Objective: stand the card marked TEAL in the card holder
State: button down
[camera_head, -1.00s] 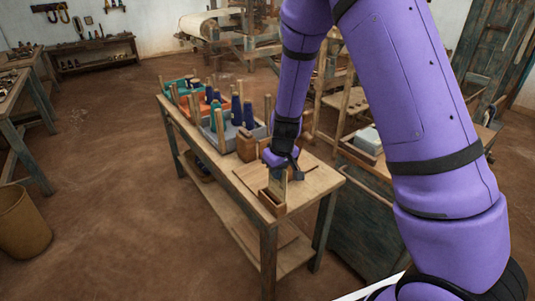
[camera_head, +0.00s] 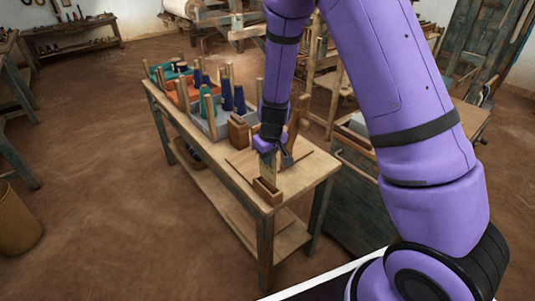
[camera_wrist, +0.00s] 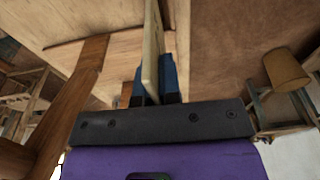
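My gripper (camera_head: 271,150) is low over the near end of the wooden table. It is shut on a thin pale card (camera_head: 268,167), which stands upright below the fingers. In the wrist view the card (camera_wrist: 152,50) shows nearly edge-on between two blue finger pads (camera_wrist: 155,82); no marking on it can be read. The card holder (camera_head: 266,191), a small brown wooden box, stands at the table's near corner. The card's lower end is at or just behind the holder; I cannot tell whether it is inside.
A brown wooden block (camera_head: 238,131) stands left of my gripper. Behind it a grey bin (camera_head: 208,130), an orange bin (camera_head: 178,97) and a teal bin (camera_head: 160,76) hold cones and posts. A green-grey chest (camera_head: 345,205) stands right of the table.

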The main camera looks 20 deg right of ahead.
aim_at(268, 170)
jog(key=shift+f, duration=2.85)
jog(key=shift+f, duration=0.1)
jog(key=c, duration=1.2)
grip_release()
jog(key=shift+c, duration=0.2)
